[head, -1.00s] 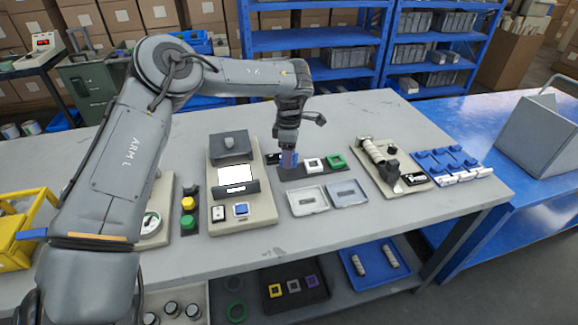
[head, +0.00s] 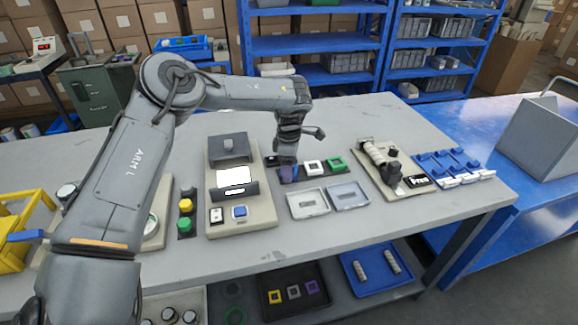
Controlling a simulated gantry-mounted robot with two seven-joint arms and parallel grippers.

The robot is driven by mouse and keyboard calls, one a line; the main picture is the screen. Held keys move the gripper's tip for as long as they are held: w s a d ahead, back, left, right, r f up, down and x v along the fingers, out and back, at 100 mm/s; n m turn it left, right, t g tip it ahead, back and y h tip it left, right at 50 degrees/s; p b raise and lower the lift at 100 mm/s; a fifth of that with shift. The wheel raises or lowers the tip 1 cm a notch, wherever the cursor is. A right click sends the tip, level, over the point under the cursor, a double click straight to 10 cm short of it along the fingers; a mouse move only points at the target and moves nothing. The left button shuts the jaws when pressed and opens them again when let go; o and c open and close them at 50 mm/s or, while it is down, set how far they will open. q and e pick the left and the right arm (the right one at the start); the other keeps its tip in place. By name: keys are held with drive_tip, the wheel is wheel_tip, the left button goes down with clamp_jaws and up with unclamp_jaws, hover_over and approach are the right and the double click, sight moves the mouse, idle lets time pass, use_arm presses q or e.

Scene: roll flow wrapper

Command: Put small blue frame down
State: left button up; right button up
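My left gripper (head: 288,174) points straight down at the left part of a dark strip tray (head: 325,173) on the grey table. A small blue frame (head: 287,179) shows at its fingertips, at the level of the tray. The fingers are small and partly merge with the frame, so I cannot see a gap between them and it. A white frame (head: 313,166) and a green frame (head: 335,163) sit to the right on the same tray. My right gripper is not in view.
Two shallow clear-grey trays (head: 307,203) (head: 348,196) lie just in front. The table's front strip is clear.

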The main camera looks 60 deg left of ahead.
use_arm(q)
drive_tip(key=shift+o, duration=0.5)
drive_tip(key=shift+r, duration=0.15)
wheel_tip(320, 180, up, 12)
drive_tip(key=p, duration=0.4)
drive_tip(key=shift+p, duration=0.4)
drive_tip(key=shift+r, duration=0.1)
